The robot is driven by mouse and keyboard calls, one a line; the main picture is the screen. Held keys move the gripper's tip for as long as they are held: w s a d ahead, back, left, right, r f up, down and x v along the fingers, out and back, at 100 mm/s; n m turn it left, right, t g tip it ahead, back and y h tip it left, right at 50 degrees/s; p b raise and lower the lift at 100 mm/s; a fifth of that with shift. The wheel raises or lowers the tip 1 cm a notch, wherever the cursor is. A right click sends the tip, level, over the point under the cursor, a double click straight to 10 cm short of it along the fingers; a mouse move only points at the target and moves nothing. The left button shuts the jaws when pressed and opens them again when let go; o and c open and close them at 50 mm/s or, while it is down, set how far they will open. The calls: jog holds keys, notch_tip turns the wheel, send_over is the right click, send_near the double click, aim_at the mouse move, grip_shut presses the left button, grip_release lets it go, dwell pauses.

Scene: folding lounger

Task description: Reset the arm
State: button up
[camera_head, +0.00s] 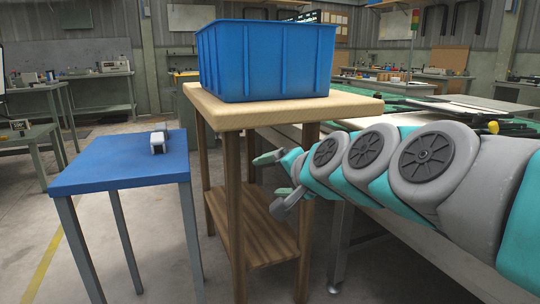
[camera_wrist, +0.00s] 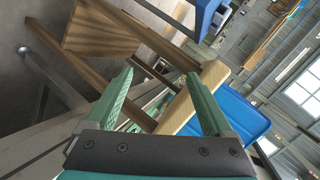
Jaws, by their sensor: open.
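My gripper (camera_head: 273,175) is at the end of my grey and teal arm, which reaches in from the right side of the head view. It points left, below the top of the wooden table (camera_head: 225,113) and in front of its right legs. In the wrist view my gripper (camera_wrist: 159,75) shows two green fingers spread apart with nothing between them. The wrist view is tilted. Whether a finger touches a table leg I cannot tell.
A large blue bin (camera_head: 265,62) stands on the wooden table. A low blue table (camera_head: 105,163) at left holds a small white and grey object (camera_head: 158,142). A long workbench (camera_head: 350,122) lies behind my arm. Floor at far left is open.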

jog(key=s+d+f+n+g+h+p, duration=0.1)
jog(key=s+d+f+n+g+h, duration=0.2)
jog(key=s+f, duration=0.55)
jog(key=s+d+f+n+g, duration=0.2)
jog(key=s+f+g, duration=0.2)
jog(key=s+f, duration=0.4)
jog(key=s+d+f+n+g+h, duration=0.1)
jog(key=s+d+f+g, duration=0.2)
jog(key=s, duration=0.5)
jog(key=s+d+f+n+g+h, duration=0.1)
jog(key=s+d+f+g+h, duration=0.1)
jog(key=s+d+f, duration=0.3)
jog(key=s+d+g+p, duration=0.1)
jog(key=s, duration=0.3)
jog(key=shift+d, duration=0.25)
